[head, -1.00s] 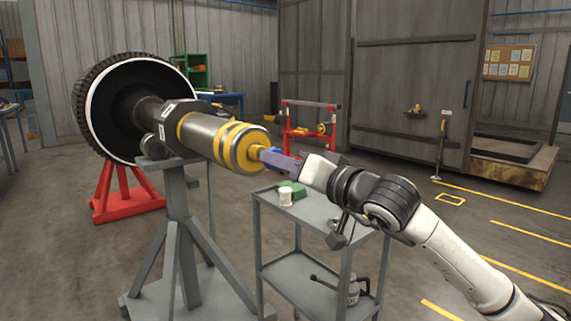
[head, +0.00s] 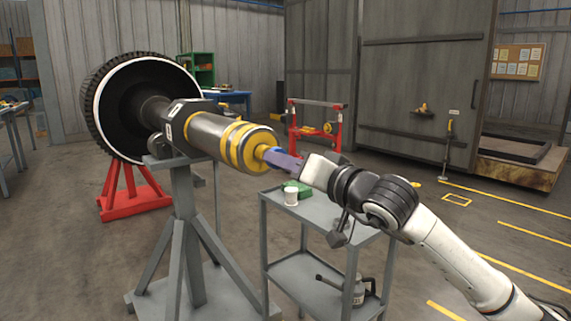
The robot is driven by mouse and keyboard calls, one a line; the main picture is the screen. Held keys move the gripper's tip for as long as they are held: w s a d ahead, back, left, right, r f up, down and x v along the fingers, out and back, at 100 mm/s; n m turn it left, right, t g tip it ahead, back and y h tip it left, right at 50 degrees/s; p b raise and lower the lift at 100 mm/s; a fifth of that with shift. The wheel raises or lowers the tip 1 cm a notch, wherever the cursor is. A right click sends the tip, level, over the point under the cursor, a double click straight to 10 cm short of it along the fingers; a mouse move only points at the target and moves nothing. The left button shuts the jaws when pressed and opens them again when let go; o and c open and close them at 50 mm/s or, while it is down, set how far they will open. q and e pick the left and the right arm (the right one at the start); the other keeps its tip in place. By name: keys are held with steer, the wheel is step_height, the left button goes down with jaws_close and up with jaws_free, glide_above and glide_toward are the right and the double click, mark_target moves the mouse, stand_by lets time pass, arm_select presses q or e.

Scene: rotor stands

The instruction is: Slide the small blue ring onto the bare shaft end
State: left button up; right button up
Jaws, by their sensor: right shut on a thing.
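The long grey shaft (head: 207,138) with yellow bands lies nearly level on a grey stand (head: 181,215). Its bare end (head: 261,151) is a short, narrow stub on a yellow face pointing right. My right gripper (head: 277,158) is shut on the small blue ring (head: 271,153) at this stub. The fingers hide much of the ring, so I cannot tell whether it is around the stub or just in front of it. My left gripper is not in view.
A large dark rotor (head: 107,107) on a red stand (head: 134,199) is behind left.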

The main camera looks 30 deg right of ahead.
steer(key=shift+w, duration=0.2)
steer(key=shift+w+a, duration=0.1)
steer(key=shift+w, duration=0.65)
steer(key=o, duration=1.7)
